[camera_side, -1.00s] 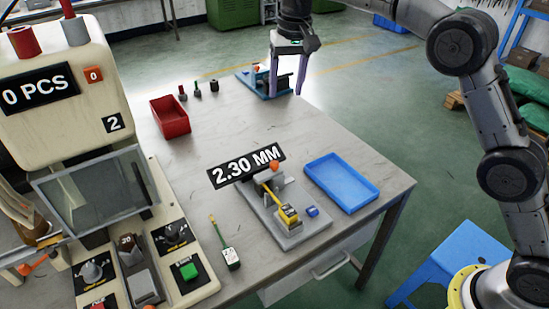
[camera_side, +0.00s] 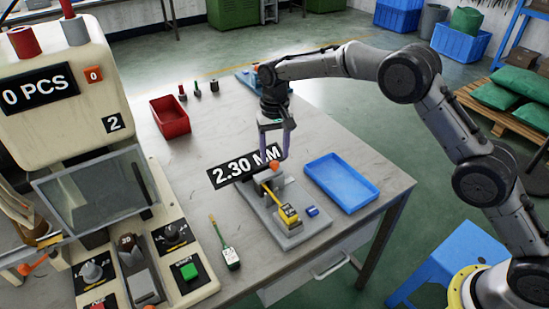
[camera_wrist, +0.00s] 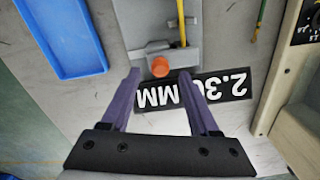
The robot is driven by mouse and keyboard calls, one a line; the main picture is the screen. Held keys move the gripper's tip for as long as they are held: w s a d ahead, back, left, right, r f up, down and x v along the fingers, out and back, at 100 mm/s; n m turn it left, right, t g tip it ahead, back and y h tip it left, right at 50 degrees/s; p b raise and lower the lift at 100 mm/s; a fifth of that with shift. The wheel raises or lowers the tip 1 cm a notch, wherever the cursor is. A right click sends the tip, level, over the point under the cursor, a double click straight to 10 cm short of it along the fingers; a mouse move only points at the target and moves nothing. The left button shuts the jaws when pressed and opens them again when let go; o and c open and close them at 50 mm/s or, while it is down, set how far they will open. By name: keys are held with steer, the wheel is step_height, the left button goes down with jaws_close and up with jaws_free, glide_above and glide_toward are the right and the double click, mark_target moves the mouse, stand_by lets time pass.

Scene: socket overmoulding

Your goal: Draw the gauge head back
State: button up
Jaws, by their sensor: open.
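The orange knob also shows in the wrist view (camera_wrist: 160,66). My gripper (camera_side: 272,158) is above the knob end, pointing down. In the wrist view its purple fingers (camera_wrist: 163,88) are spread and empty, with the knob just beyond and between the tips. I cannot tell the exact height gap.
A blue tray (camera_side: 341,184) lies right of the gauge, and a small blue block (camera_side: 312,211) sits on the base. A red bin (camera_side: 169,117) is at the back left. The moulding machine (camera_side: 60,130) stands at left.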

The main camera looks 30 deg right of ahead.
mark_target(268, 177)
steer(key=shift+f, duration=1.4)
jaws_close()
steer(key=shift+d+r, duration=0.1)
stand_by(0.4)
